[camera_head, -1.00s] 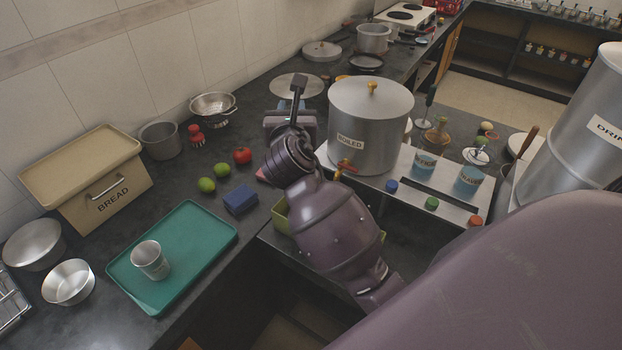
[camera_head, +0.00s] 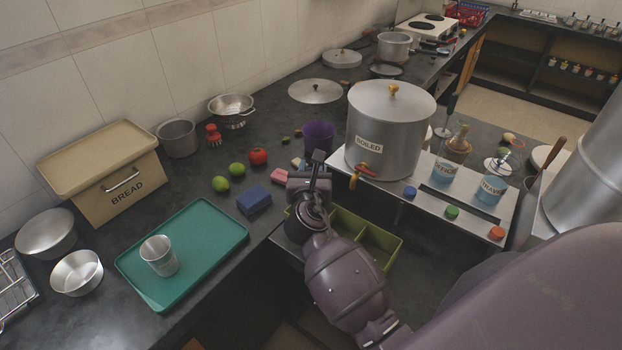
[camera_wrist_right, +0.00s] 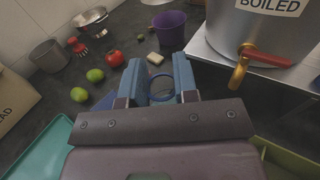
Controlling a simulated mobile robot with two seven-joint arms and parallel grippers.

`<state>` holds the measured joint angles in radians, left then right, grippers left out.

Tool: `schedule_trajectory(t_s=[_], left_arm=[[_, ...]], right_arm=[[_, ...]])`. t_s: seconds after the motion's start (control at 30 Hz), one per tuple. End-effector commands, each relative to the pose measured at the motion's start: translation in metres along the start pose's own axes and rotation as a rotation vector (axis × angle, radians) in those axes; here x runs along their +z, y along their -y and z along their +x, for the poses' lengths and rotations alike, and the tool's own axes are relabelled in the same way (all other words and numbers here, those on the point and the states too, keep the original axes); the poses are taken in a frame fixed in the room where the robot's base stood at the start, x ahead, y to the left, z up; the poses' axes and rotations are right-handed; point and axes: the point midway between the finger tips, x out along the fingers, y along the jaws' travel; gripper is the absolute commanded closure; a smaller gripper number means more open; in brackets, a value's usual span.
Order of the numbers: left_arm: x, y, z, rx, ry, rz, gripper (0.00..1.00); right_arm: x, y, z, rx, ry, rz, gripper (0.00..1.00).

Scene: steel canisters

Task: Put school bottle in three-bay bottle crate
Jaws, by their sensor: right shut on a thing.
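The three-bay bottle crate (camera_head: 391,256) is olive green and sits below the counter edge, in front of the steel shelf. Its left part is hidden by my right arm; its edge shows low right in the right wrist view (camera_wrist_right: 288,158). My right gripper (camera_head: 317,166) is over the crate's left end in the head view. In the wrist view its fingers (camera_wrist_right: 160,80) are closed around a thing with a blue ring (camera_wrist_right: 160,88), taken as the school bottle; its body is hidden. Bottles marked OFFICE (camera_head: 444,170) and TRAVEL (camera_head: 489,190) stand on the shelf. My left gripper is not in view.
A large steel BOILED canister (camera_head: 390,125) with a tap stands just behind the crate. A purple tub (camera_head: 318,136), pink and blue blocks and fruit lie left of it. A teal tray (camera_head: 205,235) with a cup is at the front left.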

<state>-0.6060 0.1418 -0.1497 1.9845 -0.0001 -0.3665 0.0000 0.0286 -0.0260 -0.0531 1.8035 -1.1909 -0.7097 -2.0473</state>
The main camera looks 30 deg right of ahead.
Motion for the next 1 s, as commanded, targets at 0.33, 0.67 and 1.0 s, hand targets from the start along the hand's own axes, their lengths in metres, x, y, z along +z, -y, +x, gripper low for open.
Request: schedule_trajectory(t_s=[0.33, 0.67, 1.0], left_arm=[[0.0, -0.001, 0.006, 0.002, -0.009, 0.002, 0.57], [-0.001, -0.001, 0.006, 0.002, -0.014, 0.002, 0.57], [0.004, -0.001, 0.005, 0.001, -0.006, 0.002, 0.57]], right_arm=[[-0.023, 0.0, 0.001, 0.0, 0.001, 0.001, 1.0], [-0.026, 0.0, 0.001, -0.001, 0.0, 0.0, 0.66], [-0.026, 0.0, 0.001, -0.001, -0.001, 0.0, 0.47]])
